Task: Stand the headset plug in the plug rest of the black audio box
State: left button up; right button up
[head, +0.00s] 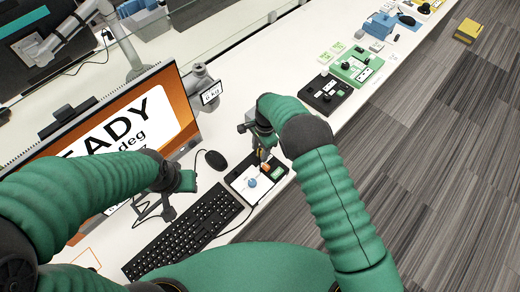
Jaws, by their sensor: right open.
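A black box with a white top plate (240,182), a blue round part (252,183) and a green label lies right of the keyboard. A second black box (325,97) with dark knobs sits farther up the table. I cannot tell which is the audio box. My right gripper (262,155) is open, pointing down just above the near box. A small orange part (265,167) shows below its fingers; I cannot make out whether it is the plug. The plug rest is not clearly visible. My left gripper (160,208) is in front of the monitor, its fingers too unclear to judge.
A black keyboard (185,232) and mouse (215,160) lie left of the near box, with a thin dark cable beside them. The monitor (120,125) stands behind. A green box (358,66) and blue items (379,25) are farther along. The table's right edge borders open floor.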

jog(key=shift+r, duration=0.1)
notch_tip(320, 180, up, 16)
jog(key=w+d+b, duration=0.1)
jog(key=shift+d+r, duration=0.2)
jog(key=shift+d, duration=0.15)
